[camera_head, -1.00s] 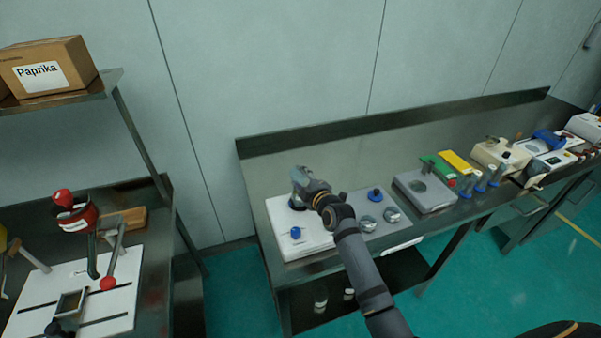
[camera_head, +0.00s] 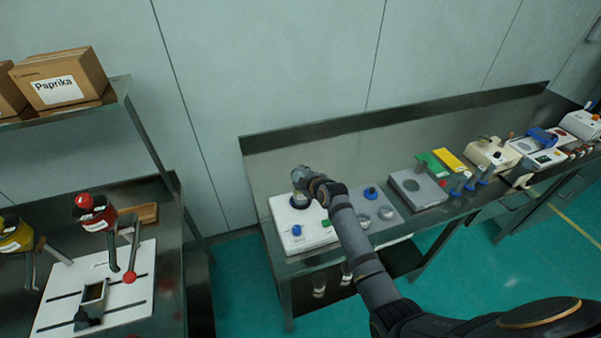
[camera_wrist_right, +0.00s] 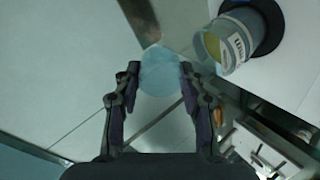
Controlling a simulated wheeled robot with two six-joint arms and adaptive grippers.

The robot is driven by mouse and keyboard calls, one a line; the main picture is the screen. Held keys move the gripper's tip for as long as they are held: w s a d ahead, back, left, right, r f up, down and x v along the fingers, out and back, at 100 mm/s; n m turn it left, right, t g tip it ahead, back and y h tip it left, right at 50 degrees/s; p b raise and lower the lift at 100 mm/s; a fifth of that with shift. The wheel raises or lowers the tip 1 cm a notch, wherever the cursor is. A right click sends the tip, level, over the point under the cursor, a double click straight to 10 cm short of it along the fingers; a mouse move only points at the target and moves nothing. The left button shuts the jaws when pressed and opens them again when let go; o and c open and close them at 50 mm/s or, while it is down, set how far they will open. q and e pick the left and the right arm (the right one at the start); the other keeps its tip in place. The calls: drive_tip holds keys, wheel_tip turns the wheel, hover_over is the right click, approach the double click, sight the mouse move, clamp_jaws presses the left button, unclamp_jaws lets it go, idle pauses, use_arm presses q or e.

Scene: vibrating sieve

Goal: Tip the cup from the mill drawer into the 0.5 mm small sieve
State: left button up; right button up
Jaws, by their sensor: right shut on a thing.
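My right gripper (camera_head: 312,182) is at the white sieve machine (camera_head: 285,238), beside its dark round seat. In the right wrist view, the gripper (camera_wrist_right: 160,85) is shut on a clear, pale blue cup (camera_wrist_right: 160,72), seen between the fingers. A grey cylindrical sieve (camera_wrist_right: 238,38) with a white label stands on the dark seat to the upper right, close to the cup. The label's size is not readable. In the head view the cup and sieve (camera_head: 299,176) are small and partly hidden by the gripper. The mill drawer (camera_head: 94,292) is at lower left. My left gripper is out of view.
A grey plate beside the machine holds two clear round pieces (camera_head: 386,212) and a blue knob (camera_head: 370,193). A grey block (camera_head: 418,188) and several instruments stand further right. A red mill (camera_head: 97,212) and yellow mill (camera_head: 14,234) are at left.

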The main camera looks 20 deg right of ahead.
drive_tip(key=shift+w+r+g+p, duration=0.25)
drive_tip(key=shift+r+g+p, duration=0.35)
drive_tip(key=shift+g+p, duration=0.7)
drive_tip(key=shift+w, duration=0.2)
drive_tip(key=g, duration=0.1)
drive_tip(key=r+g, duration=0.1)
drive_tip(key=g, duration=0.1)
drive_tip(key=r+g, duration=0.1)
drive_tip(key=shift+w+g+h, duration=0.25)
drive_tip(key=shift+g+h, duration=0.05)
drive_tip(key=shift+g, duration=0.1)
drive_tip(key=shift+f+m+g+b, duration=0.1)
drive_tip(key=shift+m+g+b, duration=0.2)
drive_tip(key=shift+g+b, duration=0.7)
drive_tip(key=shift+r+g+b, duration=0.35)
drive_tip(key=shift+g+b, duration=0.05)
drive_tip(key=shift+b, duration=0.75)
drive_tip(key=b, duration=0.4)
drive_tip(key=shift+w+g, duration=0.25)
drive_tip(key=shift+g, duration=0.05)
drive_tip(key=b, duration=0.3)
drive_tip(key=shift+s+r+g, duration=0.15)
drive_tip(key=shift+r+g, duration=0.15)
drive_tip(key=shift+r, duration=0.2)
